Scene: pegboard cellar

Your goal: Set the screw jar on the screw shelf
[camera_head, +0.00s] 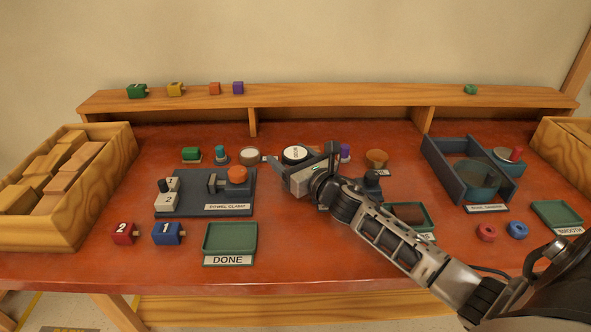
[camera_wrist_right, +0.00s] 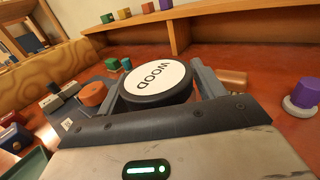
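The screw jar (camera_head: 296,153) has a round white lid with a dark rim, in the middle of the red bench. In the right wrist view the jar (camera_wrist_right: 157,82) fills the space between my fingers, and its lid reads WOOD. My right gripper (camera_head: 303,158) reaches in from the right with its fingers spread on either side of the jar. It looks open; contact with the sides is hard to see. The jar's lower part is hidden. A long raised wooden shelf (camera_head: 340,96) runs along the back, with dividers beneath it. No label shows on it. My left gripper is not in view.
A beige-lidded jar (camera_head: 249,155) stands left of the screw jar. A dowel clamp (camera_head: 205,199) sits front left, a green DONE tray (camera_head: 230,238) before it. A blue-grey tray (camera_head: 446,175) is at right. Small colored blocks sit on the shelf's ends; its middle is clear.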

